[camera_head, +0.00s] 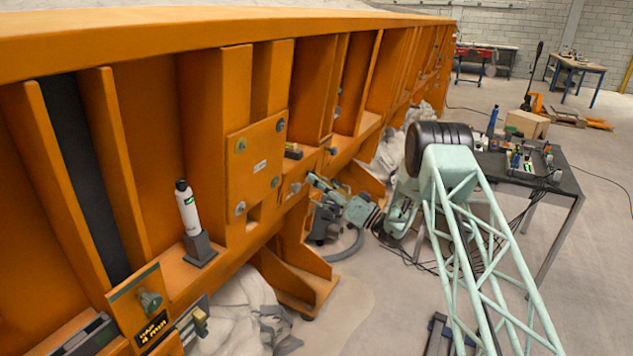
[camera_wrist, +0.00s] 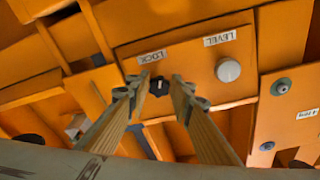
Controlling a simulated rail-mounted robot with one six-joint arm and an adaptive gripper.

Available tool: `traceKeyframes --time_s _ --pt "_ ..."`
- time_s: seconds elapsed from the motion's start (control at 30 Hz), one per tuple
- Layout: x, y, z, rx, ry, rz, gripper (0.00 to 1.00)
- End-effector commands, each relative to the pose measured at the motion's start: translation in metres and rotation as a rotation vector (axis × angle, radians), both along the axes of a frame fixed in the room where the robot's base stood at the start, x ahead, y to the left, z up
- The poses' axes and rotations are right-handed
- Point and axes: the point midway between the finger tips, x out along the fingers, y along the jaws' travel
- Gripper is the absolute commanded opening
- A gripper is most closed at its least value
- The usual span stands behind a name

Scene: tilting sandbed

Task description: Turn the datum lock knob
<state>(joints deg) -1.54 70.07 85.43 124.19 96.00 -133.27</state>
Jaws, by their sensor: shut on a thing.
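The datum lock knob (camera_wrist: 158,87) is small and black, under a white label (camera_wrist: 152,57) reading LOCK on an orange panel (camera_wrist: 190,55). In the wrist view my gripper (camera_wrist: 160,83) has its two long fingers reaching up to the panel, one on each side of the knob, closed on it. In the head view my gripper (camera_head: 314,180) is at the side of the orange sandbed (camera_head: 215,130). The knob cannot be made out there.
A round white knob (camera_wrist: 228,70) under a LEVEL label (camera_wrist: 219,37) sits right of the lock knob. A white bottle (camera_head: 187,208) stands on the sandbed's ledge. A dark table (camera_head: 565,182) with tools stands at the right, with open floor beyond it.

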Motion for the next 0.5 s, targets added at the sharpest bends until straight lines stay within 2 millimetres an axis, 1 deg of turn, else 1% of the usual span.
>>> traceKeyframes --time_s 0.2,0.23,0.33,0.5 --pt "-0.0003 0.0002 -0.0007 0.0 0.002 0.001 0.1" --pt "-0.0003 0.0002 -0.0007 0.0 0.002 0.001 0.23" --pt "-0.0002 0.0001 -0.0006 0.0 0.002 0.001 0.33" --pt "-0.0001 0.0001 -0.0003 0.001 0.002 0.001 0.34"
